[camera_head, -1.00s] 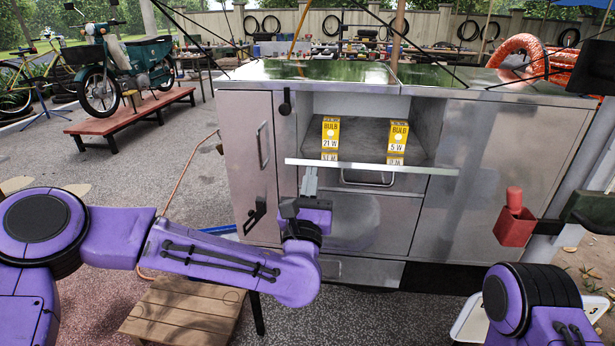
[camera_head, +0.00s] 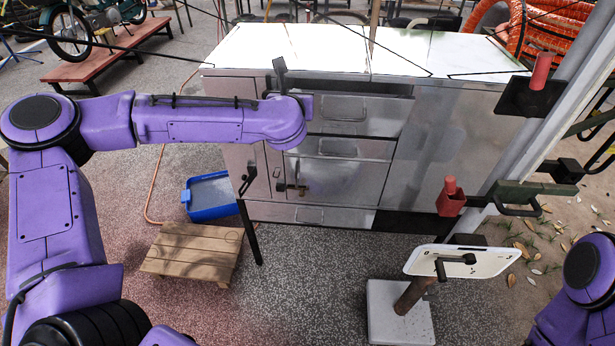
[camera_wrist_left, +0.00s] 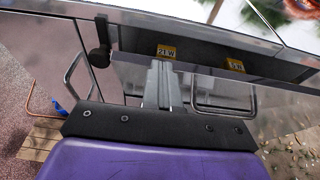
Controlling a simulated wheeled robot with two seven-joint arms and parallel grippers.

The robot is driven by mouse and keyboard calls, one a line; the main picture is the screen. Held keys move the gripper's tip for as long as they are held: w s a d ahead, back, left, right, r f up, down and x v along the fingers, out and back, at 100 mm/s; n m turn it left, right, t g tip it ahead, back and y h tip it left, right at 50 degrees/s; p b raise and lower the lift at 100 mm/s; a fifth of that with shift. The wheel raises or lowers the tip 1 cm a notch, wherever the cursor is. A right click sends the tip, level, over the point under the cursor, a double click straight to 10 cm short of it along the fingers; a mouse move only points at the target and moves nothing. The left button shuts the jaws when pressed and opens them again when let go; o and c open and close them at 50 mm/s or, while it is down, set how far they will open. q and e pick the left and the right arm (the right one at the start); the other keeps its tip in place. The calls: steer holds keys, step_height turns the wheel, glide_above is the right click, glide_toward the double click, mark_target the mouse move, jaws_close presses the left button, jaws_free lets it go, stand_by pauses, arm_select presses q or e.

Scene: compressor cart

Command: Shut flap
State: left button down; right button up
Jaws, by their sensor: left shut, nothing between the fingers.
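The flap (camera_head: 375,115) is the upper grey metal panel on the front of the compressor cart (camera_head: 440,150). It is swung up steeply, with a dark gap left along its top edge. In the left wrist view the flap (camera_wrist_left: 215,92) leans outward, and two yellow bulb boxes, 21 W (camera_wrist_left: 166,51) and 5 W (camera_wrist_left: 236,66), show behind its upper edge. My left gripper (camera_wrist_left: 163,68) is shut and empty, its fingers at the flap's outer face; contact is hard to tell. In the head view my left forearm hides this gripper. My right gripper is out of view.
A black latch (camera_head: 280,70) stands at the flap's left corner. Drawers lie below the flap. A wooden step (camera_head: 192,252) and a blue tray (camera_head: 210,195) are on the ground at left. A white-topped stand (camera_head: 460,262) is at front right.

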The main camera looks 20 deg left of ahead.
arm_select(q)
steer(key=shift+w+a+r+b, duration=0.15)
steer(key=shift+w+a+r, duration=0.05)
steer(key=shift+w, duration=0.35)
steer(key=shift+w+a+r+b, duration=0.15)
steer(key=shift+w, duration=0.35)
steer(key=shift+w+a+r+b, duration=0.15)
steer(key=shift+w+a+r, duration=0.05)
steer(key=shift+w, duration=0.35)
